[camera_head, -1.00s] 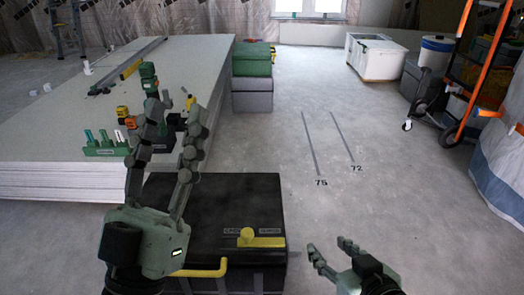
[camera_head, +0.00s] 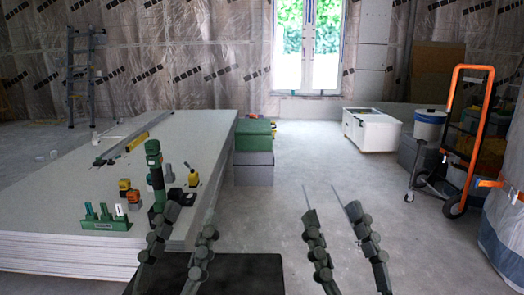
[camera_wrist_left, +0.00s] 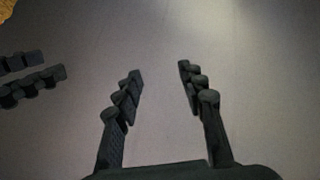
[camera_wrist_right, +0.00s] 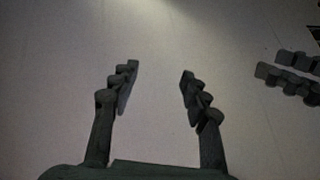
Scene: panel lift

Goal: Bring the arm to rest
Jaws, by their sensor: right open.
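My left gripper (camera_head: 190,222) is at the lower middle of the head view, its two fingers spread apart with nothing between them. In the left wrist view my left gripper (camera_wrist_left: 160,78) is open and empty over a plain grey surface. My right gripper (camera_head: 331,212) stands to its right in the head view, over the floor, with its fingers apart. The right wrist view also shows my right gripper (camera_wrist_right: 160,72) open and empty. Fingers of the other gripper show at the side of each wrist view.
A stack of white panels (camera_head: 60,215) with tools, a green holder (camera_head: 105,224) and a level on it fills the left. A black box top (camera_head: 240,272) is below my left gripper. Green and grey boxes (camera_head: 253,168), a white crate (camera_head: 371,131) and an orange hand truck (camera_head: 484,120) stand beyond.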

